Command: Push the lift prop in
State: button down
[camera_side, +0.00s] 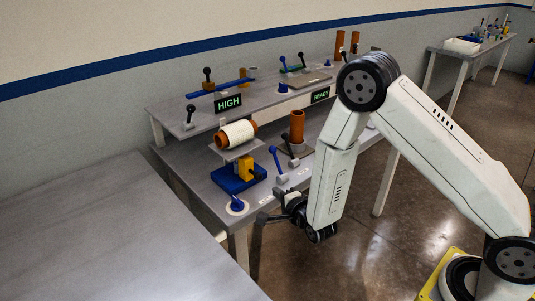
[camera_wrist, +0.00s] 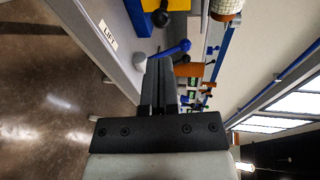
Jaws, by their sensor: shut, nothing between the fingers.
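The lift stand has a blue base (camera_side: 238,178) and a yellow block (camera_side: 246,167) with a black knob (camera_side: 257,173). The knob also shows at the top of the wrist view (camera_wrist: 160,18), by the yellow block (camera_wrist: 128,5). I cannot tell for sure which part is the lift prop. My gripper (camera_side: 268,216) is shut and empty, at the bench's front edge, apart from the black knob. In the wrist view its dark fingers (camera_wrist: 158,68) point toward a blue lever (camera_wrist: 172,50); I cannot tell whether they touch it.
A "LIFT" label (camera_wrist: 109,34) is on the bench edge. A cream-wound spool (camera_side: 237,134) sits on a plate above the stand. A blue knob on a white disc (camera_side: 237,206), an upright blue lever (camera_side: 276,160) and an orange cylinder (camera_side: 297,126) stand nearby. The left table (camera_side: 100,235) is bare.

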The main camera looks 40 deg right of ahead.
jog(key=v, duration=0.6)
jog(key=shift+w+r, duration=0.1)
jog(key=s+d+r+n+g+y, duration=0.1)
jog(key=s+r+n+g, duration=0.2)
jog(key=s+n+g, duration=0.3)
jog(key=s+d+r+n+g+y, duration=0.2)
jog(key=s+n+g, duration=0.5)
jog(key=n, duration=0.7)
jog(key=shift+s+d+r, duration=0.2)
jog(key=shift+s+r, duration=0.2)
jog(key=shift+r, duration=0.5)
dwell(1.6)
